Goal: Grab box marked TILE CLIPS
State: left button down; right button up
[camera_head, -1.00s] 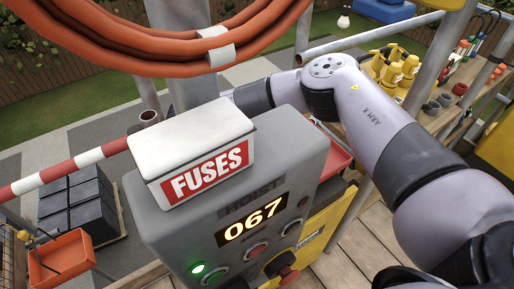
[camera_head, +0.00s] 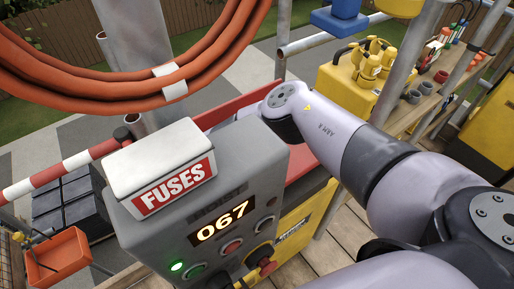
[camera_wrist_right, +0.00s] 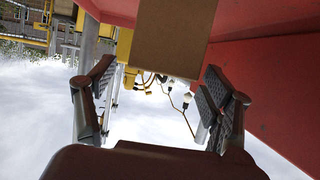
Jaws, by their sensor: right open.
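No lettering reading TILE CLIPS shows in either view. In the right wrist view a plain brown cardboard box (camera_wrist_right: 172,30) is at the top centre, against red walls; its visible face is unmarked. My right gripper (camera_wrist_right: 158,80) is open. Its two fingers stand apart with nothing between them, and the box lies beyond the fingertips. In the head view my right arm reaches behind the grey hoist panel, which hides its gripper. A white box marked FUSES (camera_head: 172,186) sits on top of that panel. My left gripper is not in view.
The grey hoist panel (camera_head: 265,190) reads 067. A red tray (camera_head: 310,160) lies behind it. An orange hose coil (camera_head: 120,95) hangs in front at upper left. A steel post, a striped barrier (camera_head: 75,160) and a bench (camera_head: 425,110) with tools and pots surround the area.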

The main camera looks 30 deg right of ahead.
jog(key=shift+r+p+x, duration=0.15)
jog(key=shift+x, duration=1.2)
jog(key=shift+r+p+x, duration=0.1)
jog(key=shift+p+x, duration=0.05)
jog(key=shift+x, duration=1.15)
jog(key=shift+c, duration=0.4)
jog(key=shift+c, duration=0.6)
grip_shut()
